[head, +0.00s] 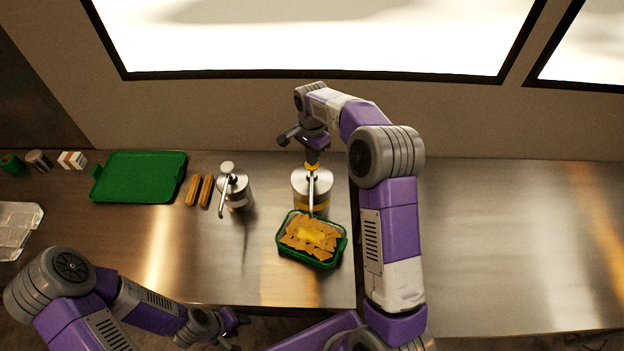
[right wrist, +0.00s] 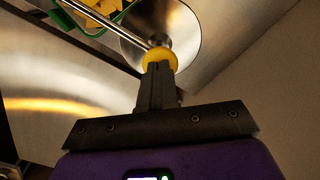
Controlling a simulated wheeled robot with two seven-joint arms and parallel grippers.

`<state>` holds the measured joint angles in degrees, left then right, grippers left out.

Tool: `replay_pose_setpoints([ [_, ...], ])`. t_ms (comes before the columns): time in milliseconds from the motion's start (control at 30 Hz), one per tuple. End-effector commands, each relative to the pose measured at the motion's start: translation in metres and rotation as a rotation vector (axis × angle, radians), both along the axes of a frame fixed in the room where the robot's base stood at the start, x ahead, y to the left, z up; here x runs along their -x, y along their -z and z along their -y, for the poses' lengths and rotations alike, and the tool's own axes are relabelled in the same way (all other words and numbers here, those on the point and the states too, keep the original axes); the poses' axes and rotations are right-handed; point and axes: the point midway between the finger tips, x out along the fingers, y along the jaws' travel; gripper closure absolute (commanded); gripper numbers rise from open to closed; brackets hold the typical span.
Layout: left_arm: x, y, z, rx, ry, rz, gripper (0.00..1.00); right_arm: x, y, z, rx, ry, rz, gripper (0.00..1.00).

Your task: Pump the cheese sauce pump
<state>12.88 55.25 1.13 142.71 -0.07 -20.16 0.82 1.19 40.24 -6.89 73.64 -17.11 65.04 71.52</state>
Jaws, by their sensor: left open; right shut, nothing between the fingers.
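The cheese sauce pump (head: 300,184) is a steel canister with a yellow band, standing upright on the steel counter. Its spout points over a green tray (head: 325,265) of tortilla chips with yellow sauce (head: 312,235) on top. My right gripper (head: 312,160) is shut and points down at the pump's top. In the right wrist view its closed fingers (right wrist: 159,75) meet the yellow pump knob (right wrist: 160,57) above the round steel lid (right wrist: 188,30); they appear to touch it from above, not around it. My left gripper (head: 230,328) is open and empty near the counter's front edge.
A second steel pump (head: 238,190) stands to the left. Small containers and a clear tray (head: 15,228) are at far left. The right counter is clear.

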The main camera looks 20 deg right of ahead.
Motion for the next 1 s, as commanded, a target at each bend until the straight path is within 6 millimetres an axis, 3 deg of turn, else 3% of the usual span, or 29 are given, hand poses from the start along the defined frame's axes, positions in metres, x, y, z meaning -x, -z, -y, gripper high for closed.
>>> replay_pose_setpoints([
  [733, 0.0, 0.01, 0.0, 0.0, 0.0, 0.0, 0.57, 0.0, 0.018, 0.0, 0.001, -0.001, -0.002, 1.0],
  [1000, 0.0, 0.0, 0.0, 0.0, 0.0, 0.0, 0.57, 0.0, 0.005, 0.0, 0.0, 0.0, -0.001, 1.0],
])
